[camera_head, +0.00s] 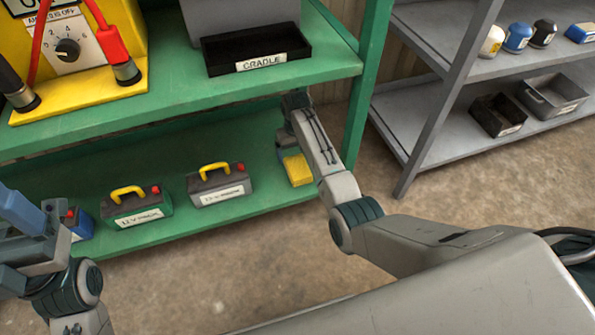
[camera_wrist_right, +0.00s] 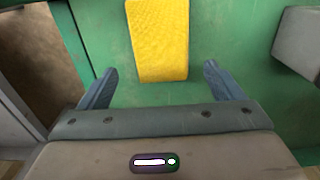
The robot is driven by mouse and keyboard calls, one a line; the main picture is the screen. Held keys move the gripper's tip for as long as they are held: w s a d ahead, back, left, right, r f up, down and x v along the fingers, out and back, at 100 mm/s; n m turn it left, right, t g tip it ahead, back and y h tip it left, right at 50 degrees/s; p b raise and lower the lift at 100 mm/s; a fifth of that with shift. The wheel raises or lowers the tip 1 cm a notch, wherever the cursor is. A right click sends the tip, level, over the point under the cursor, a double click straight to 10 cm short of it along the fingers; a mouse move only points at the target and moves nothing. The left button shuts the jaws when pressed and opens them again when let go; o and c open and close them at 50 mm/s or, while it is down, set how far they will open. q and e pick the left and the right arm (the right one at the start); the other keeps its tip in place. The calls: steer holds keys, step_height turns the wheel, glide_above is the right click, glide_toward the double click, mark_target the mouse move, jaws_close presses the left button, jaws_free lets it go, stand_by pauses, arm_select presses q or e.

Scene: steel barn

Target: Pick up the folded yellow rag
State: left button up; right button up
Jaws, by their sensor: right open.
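The folded yellow rag (camera_head: 297,168) lies on the lower green shelf near its right end, partly covered by my right arm. In the right wrist view the rag (camera_wrist_right: 157,40) is a flat yellow strip just ahead of my right gripper (camera_wrist_right: 160,84). That gripper's two blue-grey fingers are spread wide, one on either side of the rag's line, with nothing between them. The rag's near end lies close to the fingertips.
Battery packs with yellow handles (camera_head: 137,205) (camera_head: 219,184) stand left of the rag on the green shelf (camera_head: 255,204). A black cradle tray (camera_head: 257,60) and a yellow charger (camera_head: 75,45) sit above. A green post (camera_head: 366,85) rises at right; a grey rack (camera_head: 415,115) stands beyond.

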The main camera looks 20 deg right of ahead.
mark_target(296, 163)
steer(key=f, duration=0.2)
steer(key=f+b, duration=0.1)
steer(key=f, duration=0.1)
steer(key=shift+s+a+b, duration=0.15)
steer(key=shift+s+b, duration=0.05)
steer(key=shift+b, duration=0.1)
steer(key=shift+r, duration=0.1)
steer(key=shift+c, duration=1.1)
steer(key=c, duration=0.9)
steer(key=shift+r, duration=0.1)
steer(key=shift+c, duration=0.2)
